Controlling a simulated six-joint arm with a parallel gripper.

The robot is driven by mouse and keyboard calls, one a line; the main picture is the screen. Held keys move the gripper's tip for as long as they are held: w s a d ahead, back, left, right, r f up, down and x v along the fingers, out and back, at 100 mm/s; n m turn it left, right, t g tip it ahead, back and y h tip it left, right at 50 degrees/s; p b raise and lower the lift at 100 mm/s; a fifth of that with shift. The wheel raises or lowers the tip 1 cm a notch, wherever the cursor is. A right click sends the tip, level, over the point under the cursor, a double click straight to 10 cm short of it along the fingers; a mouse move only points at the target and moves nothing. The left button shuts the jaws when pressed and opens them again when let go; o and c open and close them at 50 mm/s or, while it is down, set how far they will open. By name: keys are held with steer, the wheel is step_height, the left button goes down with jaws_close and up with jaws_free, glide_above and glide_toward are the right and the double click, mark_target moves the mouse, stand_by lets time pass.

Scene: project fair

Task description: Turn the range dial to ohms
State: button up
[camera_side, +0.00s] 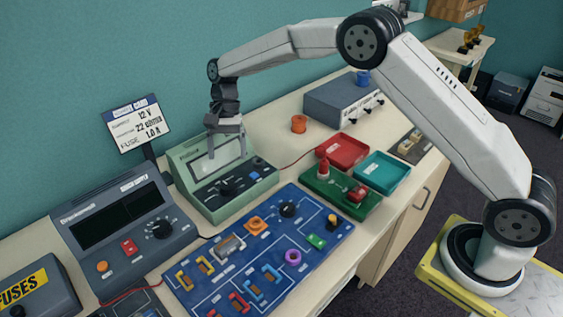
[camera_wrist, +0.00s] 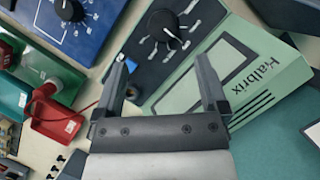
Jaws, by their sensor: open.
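The green meter (camera_side: 195,158) stands on the bench, with a sloped panel, a pale display window and a black range dial (camera_side: 230,187). In the wrist view the dial (camera_wrist: 165,30) is a round black knob with white markings around it. I cannot read those markings, so its setting is unclear. My gripper (camera_side: 227,154) is over the meter, pointing down, above and behind the dial near the display window. In the wrist view my gripper (camera_wrist: 160,72) has its two fingers apart with nothing between them. The dial lies beyond the fingertips, apart from them.
A dark power supply (camera_side: 125,215) with its own knob stands left of the meter. A blue circuit board (camera_side: 320,228) with another black knob lies in front. Red (camera_side: 345,150) and teal (camera_side: 383,168) trays and a green board (camera_side: 325,191) are right. A sign (camera_side: 138,124) stands behind.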

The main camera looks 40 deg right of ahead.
mark_target(228, 184)
steer(key=shift+w+a, duration=0.1)
steer(key=shift+a, duration=0.1)
steer(key=shift+x, duration=3.95)
jaws_close()
